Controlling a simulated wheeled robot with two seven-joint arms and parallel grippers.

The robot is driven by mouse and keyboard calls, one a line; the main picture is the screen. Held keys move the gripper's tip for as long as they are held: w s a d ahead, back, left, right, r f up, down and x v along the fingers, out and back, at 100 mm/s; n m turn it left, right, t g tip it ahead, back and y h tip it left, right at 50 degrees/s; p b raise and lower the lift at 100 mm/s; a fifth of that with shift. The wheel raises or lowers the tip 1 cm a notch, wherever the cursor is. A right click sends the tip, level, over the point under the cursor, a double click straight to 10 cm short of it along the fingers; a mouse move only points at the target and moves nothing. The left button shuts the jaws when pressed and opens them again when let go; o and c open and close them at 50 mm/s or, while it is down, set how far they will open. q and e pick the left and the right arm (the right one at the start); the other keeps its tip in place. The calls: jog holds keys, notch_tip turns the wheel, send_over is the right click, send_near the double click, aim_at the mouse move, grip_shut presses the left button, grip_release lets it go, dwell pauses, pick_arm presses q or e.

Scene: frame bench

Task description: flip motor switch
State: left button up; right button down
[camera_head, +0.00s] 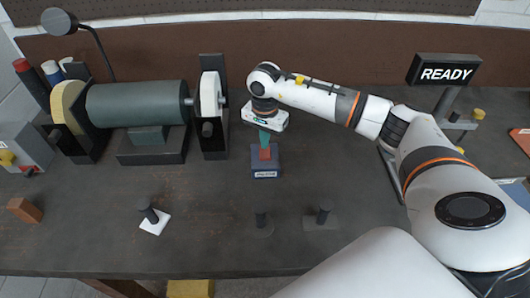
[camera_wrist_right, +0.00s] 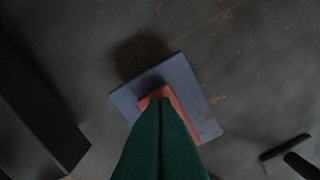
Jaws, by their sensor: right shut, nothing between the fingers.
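The motor switch is a small blue-grey box (camera_head: 265,165) with a red rocker (camera_head: 265,152) on top, standing on the bench right of the motor. In the right wrist view the box (camera_wrist_right: 202,115) and the red rocker (camera_wrist_right: 178,98) show partly behind my green fingertips. My right gripper (camera_head: 264,140) points down at the rocker, its fingers shut with nothing between them. In the wrist view the fingertips (camera_wrist_right: 156,102) overlap the rocker; I cannot tell whether they touch it. The motor (camera_head: 138,103) is a dark grey cylinder on a block. My left gripper is not in view.
A white wheel in a dark upright stand (camera_head: 212,125) is close left of my right gripper. A READY sign (camera_head: 446,72) stands at the back right. Short dark pegs (camera_head: 324,213) stand along the front. A brown block (camera_head: 24,210) lies at the left.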

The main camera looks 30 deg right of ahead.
notch_tip(320, 180, up, 7)
jog(key=p, duration=0.3)
dwell(0.5)
jog(key=shift+s+f, duration=0.1)
dwell(0.4)
